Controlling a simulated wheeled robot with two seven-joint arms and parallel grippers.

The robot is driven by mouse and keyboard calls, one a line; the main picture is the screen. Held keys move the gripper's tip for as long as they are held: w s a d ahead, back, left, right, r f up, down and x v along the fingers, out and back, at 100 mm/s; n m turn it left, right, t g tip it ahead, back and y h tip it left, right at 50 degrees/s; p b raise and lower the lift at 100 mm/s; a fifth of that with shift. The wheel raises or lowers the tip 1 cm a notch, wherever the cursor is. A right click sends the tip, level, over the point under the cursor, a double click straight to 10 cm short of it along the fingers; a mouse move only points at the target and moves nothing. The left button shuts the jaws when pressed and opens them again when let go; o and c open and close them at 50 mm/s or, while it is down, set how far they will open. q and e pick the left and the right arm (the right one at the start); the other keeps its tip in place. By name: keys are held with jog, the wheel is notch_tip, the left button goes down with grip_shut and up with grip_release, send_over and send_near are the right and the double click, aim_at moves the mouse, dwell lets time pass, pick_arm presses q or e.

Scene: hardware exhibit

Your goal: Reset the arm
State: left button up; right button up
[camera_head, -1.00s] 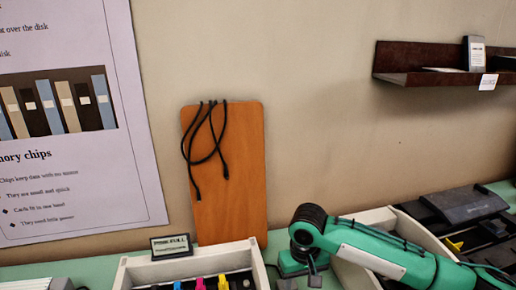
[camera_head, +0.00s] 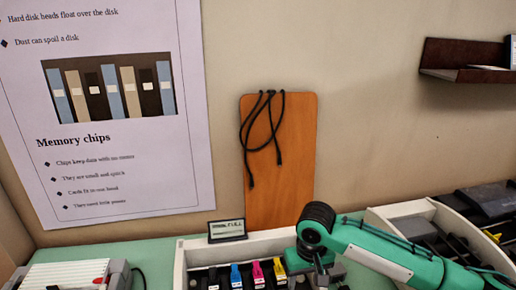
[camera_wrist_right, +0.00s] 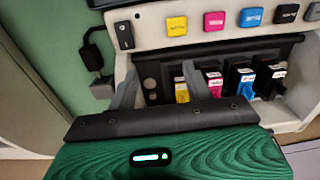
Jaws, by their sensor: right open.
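My right arm, green with a black wrist, comes in from the right in the head view, with its gripper (camera_head: 322,272) pointing down at the right end of a white cartridge box (camera_head: 184,255). Magenta (camera_wrist_right: 215,84), blue (camera_wrist_right: 241,82) and black cartridges stand in the slot. My left gripper is not in view.
A small sign (camera_head: 228,229) stands at the box's back edge. A wooden board (camera_head: 290,180) with black cords leans on the wall behind. A white slatted device (camera_head: 68,275) is at left, another white tray (camera_head: 385,210) at right. Green table shows between the device and box.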

jog(key=s+a+f+y, duration=0.1)
jog(key=s, duration=0.1)
jog(key=s+a+f+n+y, duration=0.1)
jog(key=s+a+f, duration=0.1)
jog(key=s+a+f+n, duration=0.1)
jog(key=s+a+f, duration=0.1)
jog(key=shift+s+t+y, duration=0.25)
jog(key=shift+t+y, duration=0.15)
jog(key=s+d+f+m+t+h, duration=0.1)
jog(key=s+d+f, duration=0.3)
jog(key=s+d, duration=0.55)
jog(key=s+d+f+m+t+h, duration=0.2)
jog(key=s+d+f, duration=0.1)
jog(key=s+d, duration=0.6)
notch_tip(320, 180, down, 32)
jog(key=s+a+g, duration=0.1)
jog(key=a+g, duration=0.1)
jog(key=s+d+f, duration=0.2)
jog(key=s+f, duration=0.7)
jog(key=s+d+f, duration=0.1)
jog(key=s+f, duration=0.9)
jog(key=shift+s+d+n+g, duration=0.15)
jog(key=shift+d+n+g, duration=0.25)
